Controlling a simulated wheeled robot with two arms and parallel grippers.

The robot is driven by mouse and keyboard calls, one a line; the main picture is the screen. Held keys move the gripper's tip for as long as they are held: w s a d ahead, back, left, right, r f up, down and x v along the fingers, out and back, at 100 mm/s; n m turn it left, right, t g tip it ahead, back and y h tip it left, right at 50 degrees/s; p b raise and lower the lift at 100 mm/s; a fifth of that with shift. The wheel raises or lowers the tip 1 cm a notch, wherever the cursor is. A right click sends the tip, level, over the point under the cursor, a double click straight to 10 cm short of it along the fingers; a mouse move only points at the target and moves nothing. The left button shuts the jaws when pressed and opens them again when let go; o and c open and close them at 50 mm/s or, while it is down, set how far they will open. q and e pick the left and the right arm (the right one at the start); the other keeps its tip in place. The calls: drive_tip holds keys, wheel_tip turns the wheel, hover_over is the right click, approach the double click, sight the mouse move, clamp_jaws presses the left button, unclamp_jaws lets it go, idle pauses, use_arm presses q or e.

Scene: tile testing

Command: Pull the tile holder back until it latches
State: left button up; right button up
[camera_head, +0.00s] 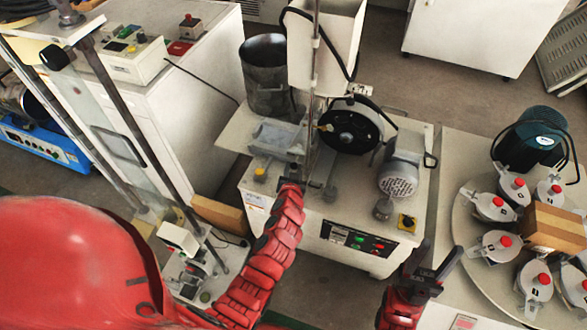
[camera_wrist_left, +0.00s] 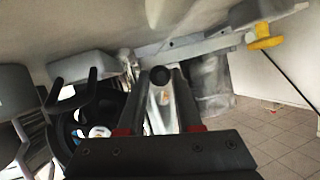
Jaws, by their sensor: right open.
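The abrasion machine (camera_head: 335,215) stands in the middle of the head view, with a dark wheel (camera_head: 350,126) upright on it. A metal assembly that looks like the tile holder (camera_head: 277,136) sits left of the wheel. My left gripper (camera_head: 303,182) is at the front of this assembly. In the left wrist view its two fingers (camera_wrist_left: 160,95) stand a little apart, with a round dark knob (camera_wrist_left: 160,75) between their tips. Whether they press on it I cannot tell. My right gripper (camera_head: 432,268) is open and empty, in front of the machine's right side.
A motor (camera_head: 399,176) sits on the machine's right side. A metal pot (camera_head: 268,75) and a white hopper (camera_head: 327,45) stand behind the holder. A round table (camera_head: 470,235) with several red-topped jars and a cardboard box (camera_head: 553,228) is at right.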

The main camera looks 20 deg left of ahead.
use_arm(q)
clamp_jaws()
idle(1.1)
